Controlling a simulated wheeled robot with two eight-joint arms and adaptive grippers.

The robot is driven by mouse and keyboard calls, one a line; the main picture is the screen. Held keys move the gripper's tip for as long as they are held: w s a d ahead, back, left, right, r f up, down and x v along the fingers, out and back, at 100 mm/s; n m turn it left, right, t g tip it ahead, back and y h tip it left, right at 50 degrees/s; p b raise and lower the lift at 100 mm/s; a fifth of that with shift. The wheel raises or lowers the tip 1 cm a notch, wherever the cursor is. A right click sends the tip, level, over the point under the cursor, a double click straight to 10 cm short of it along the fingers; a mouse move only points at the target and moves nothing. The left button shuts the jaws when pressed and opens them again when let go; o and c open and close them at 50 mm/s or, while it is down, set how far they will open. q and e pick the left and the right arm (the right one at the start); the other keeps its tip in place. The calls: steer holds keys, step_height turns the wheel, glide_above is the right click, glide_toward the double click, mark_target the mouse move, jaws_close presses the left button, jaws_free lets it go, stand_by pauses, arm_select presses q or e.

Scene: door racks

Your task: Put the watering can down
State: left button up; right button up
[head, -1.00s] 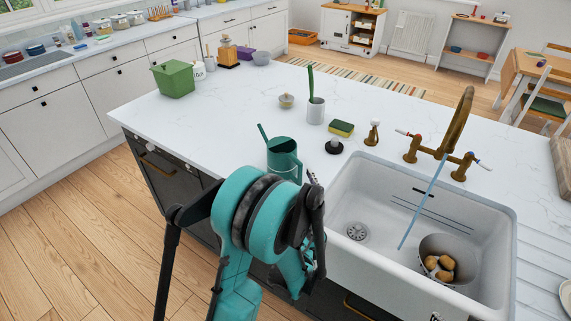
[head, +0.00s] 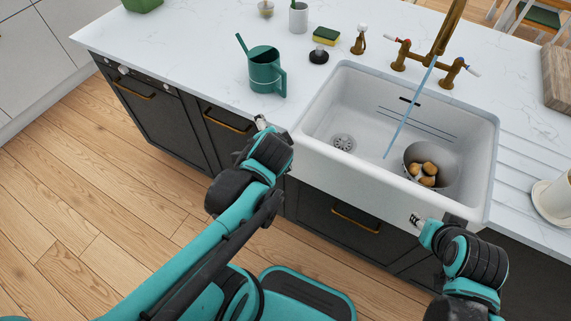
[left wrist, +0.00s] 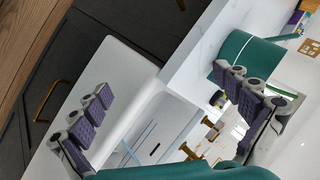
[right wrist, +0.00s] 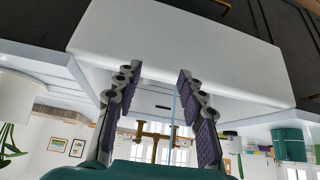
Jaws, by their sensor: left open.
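The teal watering can (head: 264,72) stands upright on the white countertop (head: 190,45), left of the sink, with its spout to the left and handle to the right. It also shows in the left wrist view (left wrist: 238,48), partly behind one finger, and at the right edge of the right wrist view (right wrist: 290,144). My left gripper (head: 262,124) is open and empty at the counter's front edge, below and apart from the can. In the left wrist view its fingers (left wrist: 165,112) are wide apart. My right gripper (head: 415,220) is open and empty before the sink front.
A sponge (head: 326,36), a black round stopper (head: 318,56) and a white cup (head: 298,18) stand behind the can. Dark cabinets lie below.

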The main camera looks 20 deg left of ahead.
arm_select(q)
steer(key=s+d+n+h, duration=0.4)
steer(key=s+d+n, duration=0.2)
steer(key=n, duration=0.1)
steer(key=shift+s+d+r, duration=0.2)
steer(key=shift+d+r, duration=0.05)
steer(key=shift+d, duration=0.05)
